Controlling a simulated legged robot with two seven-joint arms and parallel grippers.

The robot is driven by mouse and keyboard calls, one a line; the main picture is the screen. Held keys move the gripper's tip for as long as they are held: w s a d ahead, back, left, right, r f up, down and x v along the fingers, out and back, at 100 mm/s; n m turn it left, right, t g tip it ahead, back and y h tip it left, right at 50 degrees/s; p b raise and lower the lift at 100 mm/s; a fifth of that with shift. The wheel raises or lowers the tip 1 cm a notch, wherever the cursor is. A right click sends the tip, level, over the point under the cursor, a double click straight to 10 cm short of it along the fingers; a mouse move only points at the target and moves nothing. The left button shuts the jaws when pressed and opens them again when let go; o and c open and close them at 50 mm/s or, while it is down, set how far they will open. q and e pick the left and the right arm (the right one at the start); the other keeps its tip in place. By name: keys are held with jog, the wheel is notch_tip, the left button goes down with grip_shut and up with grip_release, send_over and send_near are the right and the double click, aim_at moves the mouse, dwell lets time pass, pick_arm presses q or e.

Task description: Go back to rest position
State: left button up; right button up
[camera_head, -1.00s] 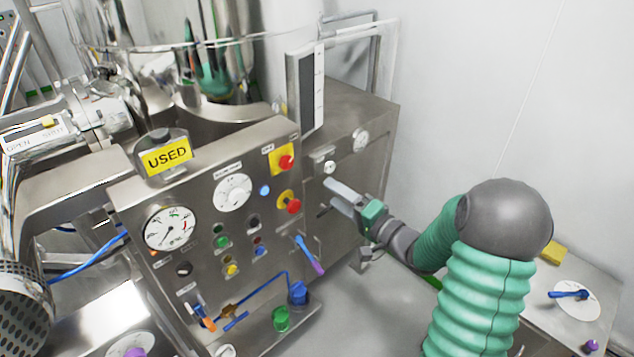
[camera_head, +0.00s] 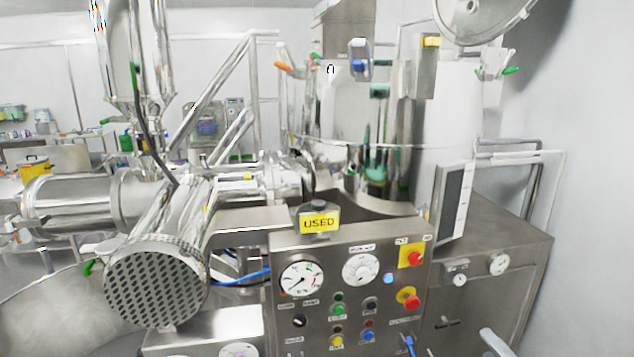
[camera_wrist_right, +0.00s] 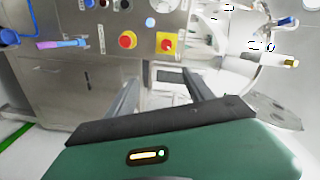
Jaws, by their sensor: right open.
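My right gripper (camera_head: 494,342) shows only as a light grey finger at the bottom edge of the head view, in front of the steel cabinet's right part. In the right wrist view, my right gripper (camera_wrist_right: 164,82) has two fingers spread apart with nothing between them. The control panel (camera_wrist_right: 95,60) lies beyond the fingers there, with a yellow-backed red button (camera_wrist_right: 166,43). My left gripper is in neither view.
The steel control cabinet (camera_head: 385,322) has gauges, buttons and a yellow USED sign (camera_head: 320,222). A large steel vessel (camera_head: 335,115) stands behind it. A perforated cylinder (camera_head: 155,285) juts forward at left. A white wall (camera_head: 595,220) closes the right side.

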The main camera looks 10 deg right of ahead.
jog(key=a+f+n+g+h+b, duration=0.3)
jog(key=a+f+n+g+b, duration=0.45)
jog(key=f, duration=0.75)
jog(key=s+a+f+n+g+y+b, duration=0.1)
jog(key=s+a+f+n+g+b, duration=0.1)
jog(key=s+a+f+n+g, duration=0.4)
jog(key=s+a+f+g, duration=0.1)
jog(key=s+a+f, duration=0.3)
jog(key=s+a, duration=0.5)
jog(key=shift+a+f+y, duration=0.15)
jog(key=shift+a+y, duration=0.25)
jog(key=shift+a, duration=0.35)
jog(key=shift+d+g, duration=0.2)
jog(key=shift+g, duration=0.05)
jog(key=shift+a, duration=0.1)
